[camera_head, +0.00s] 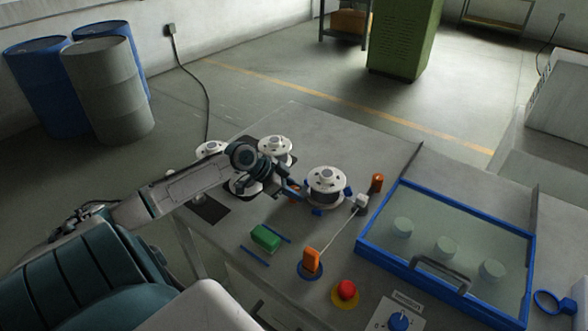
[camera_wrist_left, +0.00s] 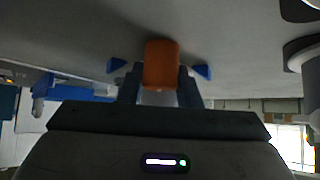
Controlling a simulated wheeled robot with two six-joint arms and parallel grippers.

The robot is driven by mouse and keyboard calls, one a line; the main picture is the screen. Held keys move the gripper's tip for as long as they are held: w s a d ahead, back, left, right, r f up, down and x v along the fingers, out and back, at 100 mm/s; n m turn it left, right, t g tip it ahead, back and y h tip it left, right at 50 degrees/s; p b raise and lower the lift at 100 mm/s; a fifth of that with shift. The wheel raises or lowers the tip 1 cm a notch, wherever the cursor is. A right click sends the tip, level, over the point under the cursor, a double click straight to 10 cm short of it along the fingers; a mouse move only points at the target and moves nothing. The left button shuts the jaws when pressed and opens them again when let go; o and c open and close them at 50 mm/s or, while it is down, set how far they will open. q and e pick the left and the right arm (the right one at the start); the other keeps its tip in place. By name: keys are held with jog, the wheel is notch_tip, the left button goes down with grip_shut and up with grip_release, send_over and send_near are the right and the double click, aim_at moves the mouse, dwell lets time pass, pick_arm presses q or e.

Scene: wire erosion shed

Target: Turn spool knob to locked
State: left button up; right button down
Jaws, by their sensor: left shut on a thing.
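My left gripper (camera_head: 292,190) reaches over the workbench from the left, beside a white wire spool (camera_head: 326,183). In the left wrist view its two fingers (camera_wrist_left: 160,88) are shut on an orange knob (camera_wrist_left: 161,62), one finger on each side. Two small blue marks (camera_wrist_left: 203,72) flank the knob on the grey surface. In the head view the gripper hides most of this knob. I cannot tell which mark stands for locked. My right gripper is in neither view.
More spools (camera_head: 275,149) stand behind and beside the gripper. Nearer are a green block (camera_head: 265,238), an orange lever on a blue base (camera_head: 311,260) and a red button (camera_head: 347,288). A blue-framed clear cover (camera_head: 420,260) stands at right. An orange post (camera_head: 377,182) rises behind the wire guide.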

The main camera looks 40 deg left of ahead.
pick_arm(q)
jog(key=o, duration=0.7)
jog(key=shift+s+a+r, duration=0.4)
jog(key=shift+s+a, duration=0.05)
jog(key=v, duration=0.4)
jog(key=shift+r, duration=0.1)
jog(key=p+v, duration=0.5)
jog(key=p, duration=0.2)
jog(key=shift+s+r, duration=0.1)
